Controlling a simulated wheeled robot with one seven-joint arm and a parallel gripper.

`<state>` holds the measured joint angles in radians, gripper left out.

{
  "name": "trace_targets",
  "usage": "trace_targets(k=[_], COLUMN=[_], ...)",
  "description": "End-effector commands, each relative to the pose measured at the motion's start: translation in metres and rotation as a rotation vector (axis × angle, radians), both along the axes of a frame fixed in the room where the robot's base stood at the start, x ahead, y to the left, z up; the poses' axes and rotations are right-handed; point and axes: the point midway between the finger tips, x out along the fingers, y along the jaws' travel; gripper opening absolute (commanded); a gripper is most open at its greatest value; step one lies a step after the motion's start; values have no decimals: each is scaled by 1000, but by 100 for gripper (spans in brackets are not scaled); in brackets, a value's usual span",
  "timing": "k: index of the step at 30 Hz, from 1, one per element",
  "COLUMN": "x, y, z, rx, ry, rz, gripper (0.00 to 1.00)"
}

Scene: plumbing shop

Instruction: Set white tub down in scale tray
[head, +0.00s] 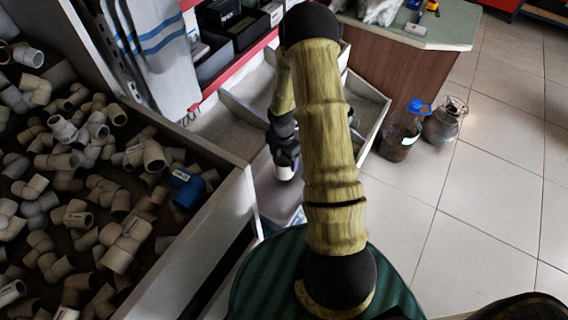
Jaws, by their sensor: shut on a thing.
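My gripper (285,160) points down left of my own arm, near the middle of the head view. It is shut on the white tub (285,173), of which only a small pale part shows below the fingers. A pale grey-lilac surface (272,196) lies below the tub. It may be the scale tray, but I cannot tell for sure. My arm hides what lies to its right. I cannot tell whether the tub touches the surface or hangs above it.
A large bin (210,215) full of grey pipe fittings, with one blue fitting (187,187), fills the left. Pale open compartments (230,115) lie behind the gripper. Two jugs (400,135) stand on the tiled floor at right, beside a green-topped counter (450,25).

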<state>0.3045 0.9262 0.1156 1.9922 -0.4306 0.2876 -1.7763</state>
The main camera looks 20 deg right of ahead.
Motion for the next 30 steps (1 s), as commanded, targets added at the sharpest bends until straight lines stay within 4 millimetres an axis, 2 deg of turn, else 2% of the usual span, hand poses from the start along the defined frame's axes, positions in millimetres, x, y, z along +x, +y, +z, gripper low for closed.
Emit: trace_targets(k=[6,19,20,22,30], x=[-1,-1,-1,-1,0], y=[0,-2,-3,-4,0], z=[-31,-37,-36,-36,-35], rx=[0,0,0,0,0], ry=[2,1,1,1,1], rz=[1,-5,-6,-8,-1], gripper=[45,45,76,90,92])
